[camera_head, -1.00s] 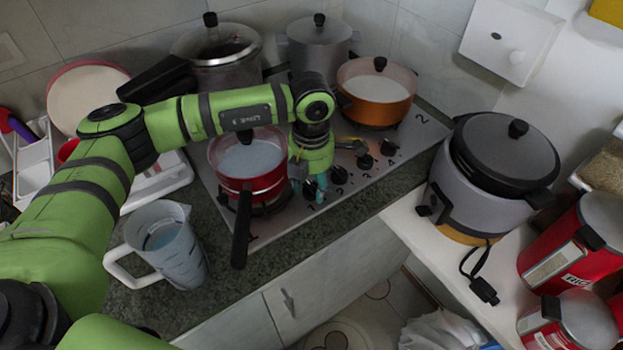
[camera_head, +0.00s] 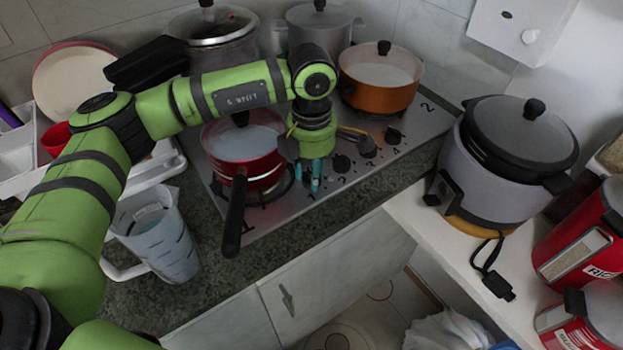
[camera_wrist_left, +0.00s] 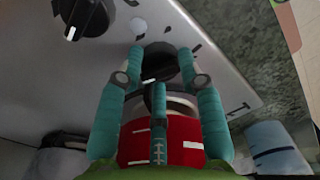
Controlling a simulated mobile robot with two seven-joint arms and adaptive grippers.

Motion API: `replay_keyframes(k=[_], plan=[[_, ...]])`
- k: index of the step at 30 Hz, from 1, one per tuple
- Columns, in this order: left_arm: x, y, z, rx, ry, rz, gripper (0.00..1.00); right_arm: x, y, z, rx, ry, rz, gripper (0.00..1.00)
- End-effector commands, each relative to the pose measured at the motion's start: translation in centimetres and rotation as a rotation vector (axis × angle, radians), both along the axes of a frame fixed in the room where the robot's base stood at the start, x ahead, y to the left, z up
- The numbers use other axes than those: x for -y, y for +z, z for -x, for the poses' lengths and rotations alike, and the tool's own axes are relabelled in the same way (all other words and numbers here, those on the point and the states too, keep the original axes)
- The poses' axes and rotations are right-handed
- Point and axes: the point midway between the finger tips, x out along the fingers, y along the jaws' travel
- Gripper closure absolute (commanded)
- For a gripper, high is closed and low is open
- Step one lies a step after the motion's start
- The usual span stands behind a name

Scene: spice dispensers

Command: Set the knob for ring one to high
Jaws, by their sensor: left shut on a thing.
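The silver hob (camera_head: 264,215) has a row of black knobs along its front right side. My left gripper (camera_head: 309,184) points down at the end of that row nearest the printed 1, with its teal fingers close together. In the left wrist view, the fingers (camera_wrist_left: 163,62) are shut around a black knob (camera_wrist_left: 158,64), one on each side. In the head view, the gripper hides this knob. A neighbouring knob (camera_wrist_left: 88,17) with a white pointer mark stands free; other free knobs (camera_head: 341,162) show in the head view. My right gripper is in neither view.
A red pan (camera_head: 238,143) with a long black handle stands on the front left ring, close beside the gripper. An orange pot (camera_head: 380,98) and a grey pot (camera_head: 318,45) stand behind. A measuring jug (camera_head: 165,245) is at left, a rice cooker (camera_head: 480,190) at right.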

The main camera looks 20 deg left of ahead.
Motion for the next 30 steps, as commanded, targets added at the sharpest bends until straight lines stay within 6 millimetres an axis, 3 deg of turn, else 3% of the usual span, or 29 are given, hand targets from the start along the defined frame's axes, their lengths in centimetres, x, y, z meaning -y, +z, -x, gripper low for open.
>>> replay_keyframes(k=[10,11,12,23,30], plan=[[0.1,0.0,0.1,-0.002,-0.022,0.001,0.95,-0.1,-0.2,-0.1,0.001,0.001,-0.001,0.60],[0.1,0.0,0.1,-0.002,-0.022,0.001,0.55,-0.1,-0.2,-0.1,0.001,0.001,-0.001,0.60],[0.1,0.0,0.1,-0.002,-0.022,0.001,0.53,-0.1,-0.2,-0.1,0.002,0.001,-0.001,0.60],[0.0,0.4,0.0,0.001,-0.020,0.001,0.53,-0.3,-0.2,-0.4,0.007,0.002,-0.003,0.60],[0.1,4.3,-0.1,0.005,-0.020,0.002,0.53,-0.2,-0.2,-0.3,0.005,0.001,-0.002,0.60]])
